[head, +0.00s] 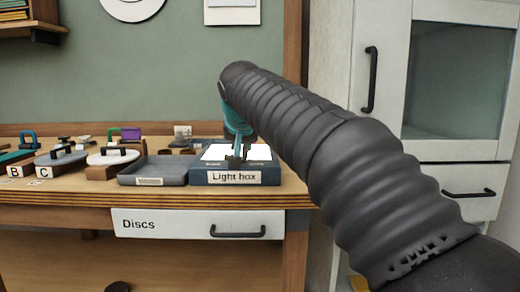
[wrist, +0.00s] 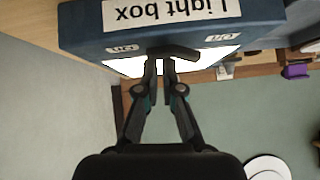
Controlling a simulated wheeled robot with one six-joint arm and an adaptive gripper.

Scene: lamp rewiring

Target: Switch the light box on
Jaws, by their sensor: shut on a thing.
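The light box (head: 205,176) is a dark blue box with a white name label, near the right end of the bench. Its top panel (head: 216,152) looks bright white. In the wrist view the light box (wrist: 80,32) appears upside down, with a small label at each side of its front edge. A dark switch lever (wrist: 182,52) sits between these labels. My gripper (head: 239,162) is over the box's front edge. In the wrist view my gripper (wrist: 160,66) has its fingertips close together on the lever, partly hiding it. The lever's exact position is hard to tell.
A grey tray (head: 153,181) stands just left of the box. Lettered holders with discs (head: 110,158) are further left. A Discs drawer (head: 195,223) is shut below the bench top. A white cabinet (head: 385,120) stands at the right behind my arm.

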